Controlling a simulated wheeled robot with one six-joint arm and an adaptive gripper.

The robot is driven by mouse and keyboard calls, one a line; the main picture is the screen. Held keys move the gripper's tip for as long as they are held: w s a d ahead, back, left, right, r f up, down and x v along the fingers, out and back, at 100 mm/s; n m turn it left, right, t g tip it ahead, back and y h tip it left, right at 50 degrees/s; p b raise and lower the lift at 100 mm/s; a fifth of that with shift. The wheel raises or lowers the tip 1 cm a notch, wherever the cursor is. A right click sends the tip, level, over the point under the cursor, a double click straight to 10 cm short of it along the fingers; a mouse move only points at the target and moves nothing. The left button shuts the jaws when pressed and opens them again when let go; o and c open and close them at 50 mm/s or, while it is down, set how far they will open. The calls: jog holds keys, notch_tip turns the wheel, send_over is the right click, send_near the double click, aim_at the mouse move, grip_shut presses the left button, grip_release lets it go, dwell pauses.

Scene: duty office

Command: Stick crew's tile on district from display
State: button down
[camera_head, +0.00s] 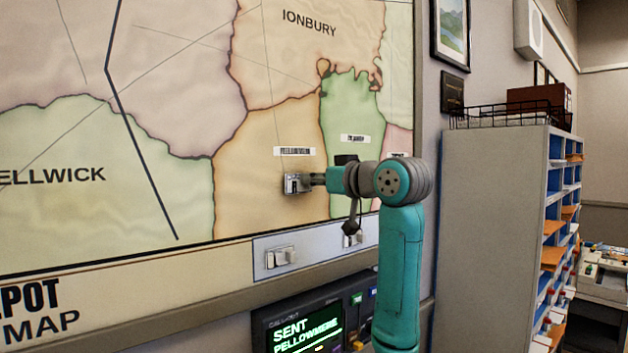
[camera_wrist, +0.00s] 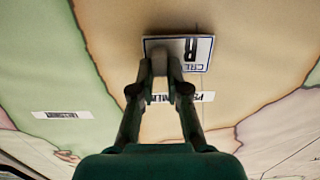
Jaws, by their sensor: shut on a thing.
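My gripper (camera_head: 312,181) is shut on a small tile (camera_head: 295,184) in front of the orange district (camera_head: 255,170) of the wall map. In the wrist view my gripper (camera_wrist: 162,78) pinches a knob on the tile (camera_wrist: 200,52), which is white with a dark border, a large R and letters like "CRE". The tile is below the district's label (camera_head: 295,151), too small to read surely. I cannot tell whether the tile touches the map. The display (camera_head: 305,333) below reads "SENT PELLOWMERE".
A pale strip (camera_head: 318,256) under the map bears another knobbed tile (camera_head: 281,257) and one partly hidden by my arm (camera_head: 353,239). The green district (camera_head: 350,110) lies right of the orange one. A grey pigeonhole cabinet (camera_head: 490,220) stands to the right.

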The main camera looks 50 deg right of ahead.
jog(key=shift+w+d, duration=0.1)
jog(key=shift+w, duration=0.2)
dwell(0.6)
jog(key=c, duration=1.1)
grip_release()
jog(key=v, duration=1.2)
jog(key=shift+f, duration=0.1)
